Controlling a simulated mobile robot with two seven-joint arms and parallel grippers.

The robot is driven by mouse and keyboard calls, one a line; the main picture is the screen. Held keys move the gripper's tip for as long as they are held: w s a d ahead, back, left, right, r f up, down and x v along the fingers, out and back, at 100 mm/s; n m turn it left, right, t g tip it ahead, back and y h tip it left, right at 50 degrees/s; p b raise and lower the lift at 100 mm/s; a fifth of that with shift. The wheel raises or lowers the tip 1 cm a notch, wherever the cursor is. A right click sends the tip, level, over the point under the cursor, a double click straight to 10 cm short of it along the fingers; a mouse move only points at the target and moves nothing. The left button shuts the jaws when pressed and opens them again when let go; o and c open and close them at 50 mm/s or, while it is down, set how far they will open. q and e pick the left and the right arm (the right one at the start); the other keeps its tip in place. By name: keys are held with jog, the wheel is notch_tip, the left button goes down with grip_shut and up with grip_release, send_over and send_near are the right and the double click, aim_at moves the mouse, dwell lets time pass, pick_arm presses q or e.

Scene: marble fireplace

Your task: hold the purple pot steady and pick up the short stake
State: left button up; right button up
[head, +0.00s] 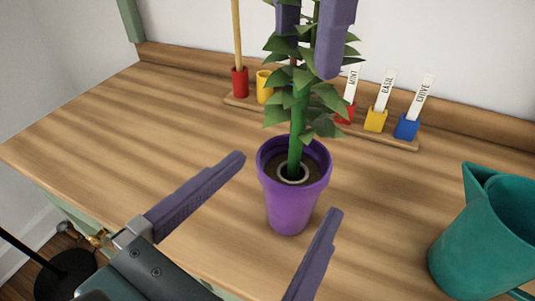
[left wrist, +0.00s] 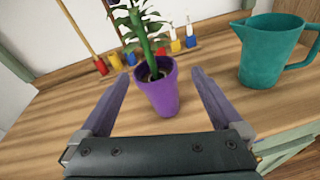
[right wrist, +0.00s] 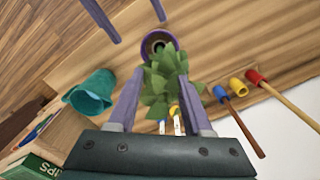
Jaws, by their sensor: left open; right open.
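The purple pot (head: 290,205) stands upright on the wooden table and holds a leafy plant with a thick green stem. My left gripper (head: 288,183) is open, its fingers reaching toward the pot from either side; I see no contact. The pot also shows between them in the left wrist view (left wrist: 160,97). My right gripper (head: 312,45) is open high over the plant, with foliage between its fingers in the right wrist view. The darker brown stake (right wrist: 243,128), seemingly the short one, stands in a blue cup (right wrist: 220,93); foliage largely hides it in the head view.
A longer tan stake (head: 236,35) stands in a red cup (head: 240,82), beside a yellow cup (head: 264,86). Labels in coloured blocks stand on the same rack (head: 400,142). A teal jug (head: 470,245) is at right. Table left of the pot is clear.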

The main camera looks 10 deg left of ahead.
aim_at(291, 188)
pick_arm(q)
jog(key=f+n, duration=0.1)
jog(key=f+n+g+y, duration=0.1)
jog(key=f+n+y, duration=0.1)
jog(key=shift+s+a+f, duration=0.25)
jog(key=shift+s+a, duration=0.15)
jog(key=shift+w+f, duration=0.1)
jog(key=shift+f, duration=0.1)
jog(key=shift+g, duration=0.3)
jog(key=x, duration=0.9)
jog(key=shift+w+f, duration=0.15)
jog(key=shift+w, duration=0.1)
grip_shut()
